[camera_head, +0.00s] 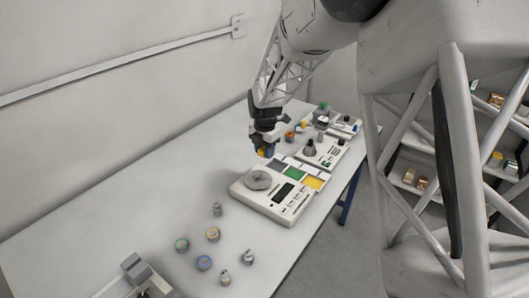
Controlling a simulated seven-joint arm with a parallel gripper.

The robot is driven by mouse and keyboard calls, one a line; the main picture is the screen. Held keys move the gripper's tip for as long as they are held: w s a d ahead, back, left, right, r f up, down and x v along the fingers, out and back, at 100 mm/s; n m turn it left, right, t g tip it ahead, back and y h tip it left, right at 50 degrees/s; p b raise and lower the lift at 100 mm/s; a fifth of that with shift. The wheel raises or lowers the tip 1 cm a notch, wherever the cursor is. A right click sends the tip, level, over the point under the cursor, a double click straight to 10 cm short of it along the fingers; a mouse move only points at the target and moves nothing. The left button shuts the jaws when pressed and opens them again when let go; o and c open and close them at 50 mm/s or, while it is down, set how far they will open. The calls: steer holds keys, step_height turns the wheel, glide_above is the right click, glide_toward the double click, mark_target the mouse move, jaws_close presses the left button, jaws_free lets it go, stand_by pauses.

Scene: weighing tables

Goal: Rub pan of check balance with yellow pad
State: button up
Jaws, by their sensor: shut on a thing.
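My gripper (265,151) points down over the table, just behind the nearest balance (282,207). It is shut on a small yellow thing, seemingly the yellow pad (261,154), mostly hidden by the fingers. That balance is cream, with a round grey pan (258,180), a dark display and a row of grey, green and yellow panels along its back. The pad is apart from this pan. A second balance (325,160) with a dark object on it and a third device (345,128) stand farther back. I cannot tell which is the check balance.
Several small weights and coloured round pieces, including a green-topped one (182,244) and a blue one (204,263), stand in front of the nearest balance. A grey device (134,268) sits at the near edge. The table's left part (90,235) is clear. Shelves stand at right.

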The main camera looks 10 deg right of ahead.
steer(key=shift+f, duration=0.15)
steer(key=shift+w+a+f, duration=0.15)
steer(key=shift+a+f, duration=0.05)
steer(key=shift+f, duration=0.05)
steer(key=shift+f, duration=0.1)
stand_by(0.4)
